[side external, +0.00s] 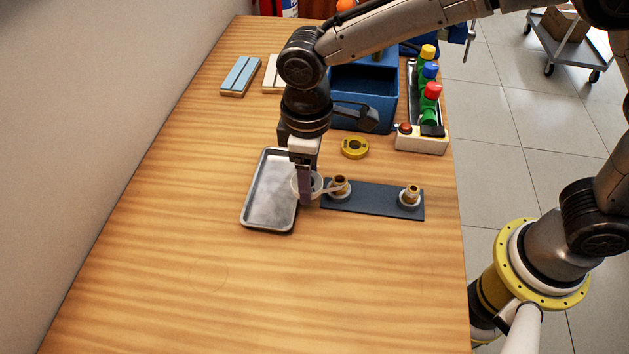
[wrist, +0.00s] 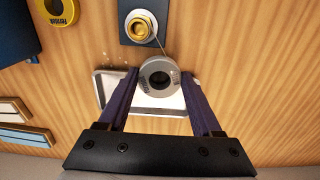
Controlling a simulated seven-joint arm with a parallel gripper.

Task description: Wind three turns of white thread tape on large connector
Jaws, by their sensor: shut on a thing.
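My gripper (side external: 306,192) is shut on the white tape roll (side external: 299,183), above the right edge of the metal tray. In the wrist view my gripper (wrist: 160,88) has the roll (wrist: 157,78) between its two dark fingertips. A thin white strand runs from the roll to the near brass connector (wrist: 142,27). That connector (side external: 340,183) stands upright at the left end of the dark plate (side external: 375,199), with a pale ring at its base. A second brass connector (side external: 411,194) stands at the plate's right end. How many turns lie on the thread is too small to tell.
The metal tray (side external: 250,214) lies under and left of my gripper. A yellow tape roll (side external: 354,155) lies behind the plate. A blue bin (side external: 362,118), a button box (side external: 421,143) and several coloured-capped bottles (side external: 430,97) stand behind. The front of the table is clear.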

